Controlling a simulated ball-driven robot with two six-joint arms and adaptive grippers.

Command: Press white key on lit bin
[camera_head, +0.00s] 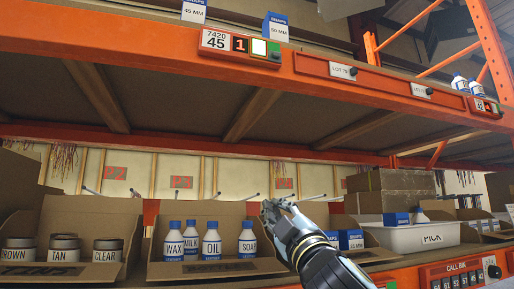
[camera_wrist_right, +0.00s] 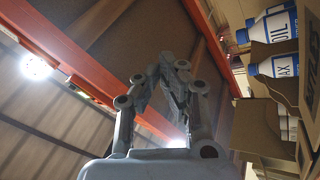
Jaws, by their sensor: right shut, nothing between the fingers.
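A bin label on the upper orange shelf beam reads 7420 45 (camera_head: 215,41). Next to it, a small module shows a red digit 1 (camera_head: 240,44), a bright white key (camera_head: 259,47) and a small green key (camera_head: 275,57). In the right wrist view the closed fingers (camera_wrist_right: 174,72) point up towards the shelf underside. My left gripper is not in view.
An orange beam (camera_head: 330,75) runs across above my right gripper. Cardboard bins with bottles (camera_head: 212,243) and tins (camera_head: 65,248) stand on the lower shelf. A white PICK tote (camera_head: 410,237) is at right. Another module (camera_head: 483,105) sits far right.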

